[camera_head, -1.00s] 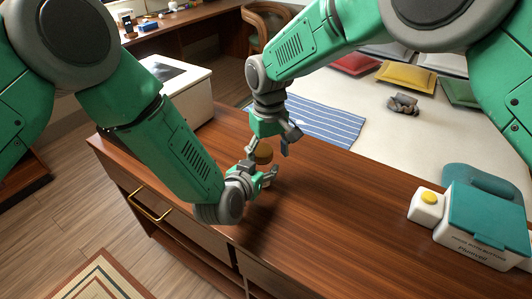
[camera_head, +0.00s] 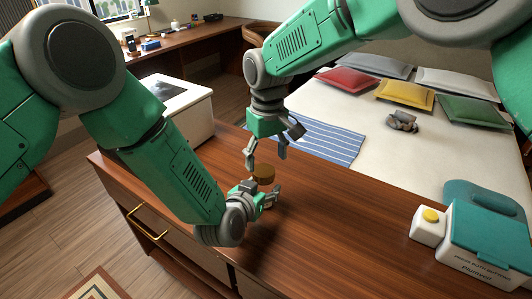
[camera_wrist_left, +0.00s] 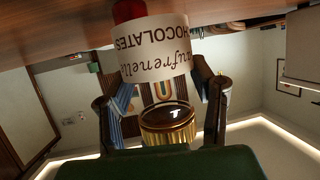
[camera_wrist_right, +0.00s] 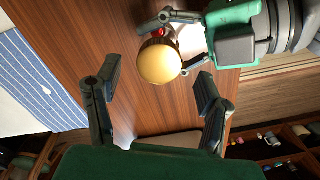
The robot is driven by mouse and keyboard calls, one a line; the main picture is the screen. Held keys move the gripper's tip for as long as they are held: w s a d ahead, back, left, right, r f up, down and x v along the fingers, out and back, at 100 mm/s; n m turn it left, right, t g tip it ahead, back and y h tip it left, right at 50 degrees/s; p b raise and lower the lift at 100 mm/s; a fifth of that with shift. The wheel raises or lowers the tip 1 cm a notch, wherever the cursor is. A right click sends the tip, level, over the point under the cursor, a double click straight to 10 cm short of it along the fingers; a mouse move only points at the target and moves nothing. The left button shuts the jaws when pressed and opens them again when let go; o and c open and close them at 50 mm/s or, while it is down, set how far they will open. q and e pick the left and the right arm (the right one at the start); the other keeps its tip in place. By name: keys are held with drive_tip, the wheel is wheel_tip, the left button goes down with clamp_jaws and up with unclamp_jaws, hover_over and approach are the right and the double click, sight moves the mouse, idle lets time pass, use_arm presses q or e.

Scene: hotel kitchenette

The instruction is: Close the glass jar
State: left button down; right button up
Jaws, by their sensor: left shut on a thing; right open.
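The glass jar (camera_wrist_left: 150,50) shows upside down in the left wrist view, with a white chocolates label and red at its table end. A round brown-gold lid (camera_wrist_left: 168,122) is at the jar's mouth; whether it is fully seated I cannot tell. The lid also shows in the head view (camera_head: 264,173) and as a tan disc in the right wrist view (camera_wrist_right: 159,63). My left gripper (camera_head: 262,190) is shut on the jar, low over the counter, and hides most of it in the head view. My right gripper (camera_head: 267,157) is open and empty above the lid.
The wooden counter (camera_head: 340,215) is clear to the right of the grippers. A white box-like appliance (camera_head: 180,105) stands at the left end. A bed (camera_head: 350,115) lies behind.

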sight(264, 170)
drive_tip(key=n, duration=0.1)
drive_tip(key=r+n, duration=0.1)
drive_tip(key=n, duration=0.3)
drive_tip(key=shift+w+a+r, duration=0.2)
drive_tip(key=shift+r, duration=0.15)
drive_tip(key=n, duration=0.1)
drive_tip(key=r+n, duration=0.1)
drive_tip(key=n, duration=0.2)
drive_tip(key=shift+w+r+n, duration=0.25)
drive_tip(key=shift+r+n, duration=0.05)
drive_tip(key=shift+a+f, duration=0.1)
drive_tip(key=shift+f, duration=3.95)
